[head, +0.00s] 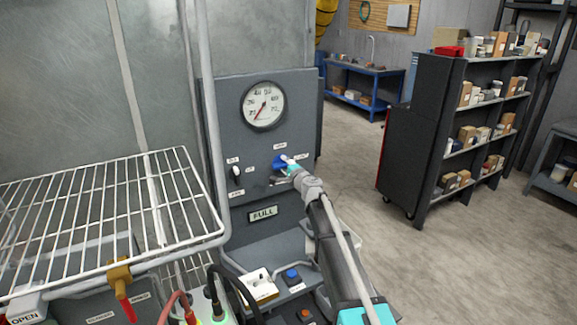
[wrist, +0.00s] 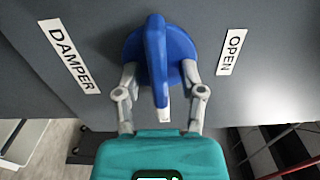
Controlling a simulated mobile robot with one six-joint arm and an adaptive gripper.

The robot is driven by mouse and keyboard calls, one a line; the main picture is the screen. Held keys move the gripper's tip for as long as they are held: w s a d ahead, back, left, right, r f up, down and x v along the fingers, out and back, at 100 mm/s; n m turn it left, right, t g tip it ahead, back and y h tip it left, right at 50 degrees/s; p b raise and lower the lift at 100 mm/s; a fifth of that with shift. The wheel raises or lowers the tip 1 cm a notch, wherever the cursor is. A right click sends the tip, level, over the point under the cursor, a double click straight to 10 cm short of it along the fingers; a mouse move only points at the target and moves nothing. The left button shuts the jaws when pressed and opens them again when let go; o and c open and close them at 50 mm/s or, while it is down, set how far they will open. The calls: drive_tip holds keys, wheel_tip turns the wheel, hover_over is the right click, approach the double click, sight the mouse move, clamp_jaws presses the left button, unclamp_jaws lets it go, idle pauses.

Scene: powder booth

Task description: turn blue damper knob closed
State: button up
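The blue damper knob (head: 279,162) is on the grey control panel, below the round gauge. In the wrist view the knob (wrist: 157,55) has a round base and a raised bar handle that runs up and down the picture. My gripper (wrist: 159,78) is at the knob, with one finger on each side of the handle. Gaps show between the fingers and the handle. In the head view my gripper (head: 287,168) partly covers the knob.
The panel also has a gauge (head: 263,105), a black switch (head: 236,175) and a "FULL" display (head: 263,213). A wire rack (head: 100,215) stands at left. Buttons and cables are below the panel. Shelving (head: 450,130) is at right, with open floor before it.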

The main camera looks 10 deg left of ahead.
drive_tip(key=shift+s, duration=0.1)
drive_tip(key=v, duration=1.2)
idle(0.5)
